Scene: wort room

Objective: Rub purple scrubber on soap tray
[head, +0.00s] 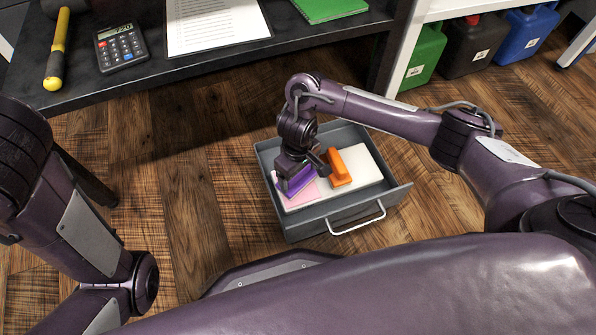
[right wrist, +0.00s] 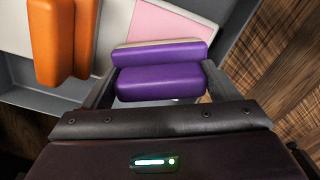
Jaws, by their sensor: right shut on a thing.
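The purple scrubber (head: 297,182) is in my right gripper (head: 303,170), inside the grey drawer-like tray on the floor. In the right wrist view, the fingers of my right gripper (right wrist: 158,88) are at both ends of the purple scrubber (right wrist: 160,82), shut on it. A flat pink piece (head: 302,193) lies just under or beside the scrubber; it also shows in the right wrist view (right wrist: 170,22). I cannot tell whether the scrubber touches it. A pale flat slab (head: 366,164), perhaps the soap tray, lies around the pink piece. My left gripper is out of view.
An orange scrubber-like block (head: 339,168) stands on the pale slab, right of my gripper. The grey drawer (head: 398,196) has raised walls and a metal handle (head: 357,222). A dark bench (head: 190,64) holds a calculator (head: 121,48). Coloured jugs stand at back right.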

